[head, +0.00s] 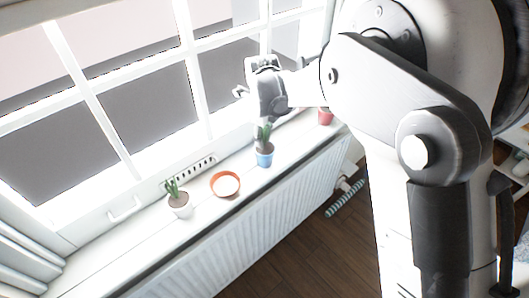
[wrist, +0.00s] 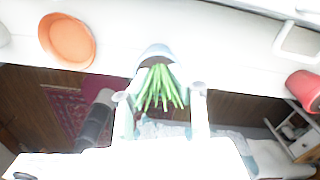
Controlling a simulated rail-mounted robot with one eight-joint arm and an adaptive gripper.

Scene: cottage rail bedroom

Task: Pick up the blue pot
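The blue pot (head: 264,158) stands upright on the white windowsill, with a green spiky plant (head: 264,133) in it. My gripper (head: 266,100) is above the plant in the head view; its fingertips are hard to make out there. In the wrist view, the two fingers of my gripper (wrist: 160,92) are apart, with the green leaves (wrist: 160,86) showing between them. The pot (wrist: 155,51) looks pale blue there, just beyond the fingertips. I see no contact between the fingers and the pot.
On the sill, an orange dish (head: 225,184) and a white potted plant (head: 180,204) stand to the left, and a red pot (head: 325,116) to the right. The window (head: 150,105) rises behind. A radiator (head: 245,232) is below the sill.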

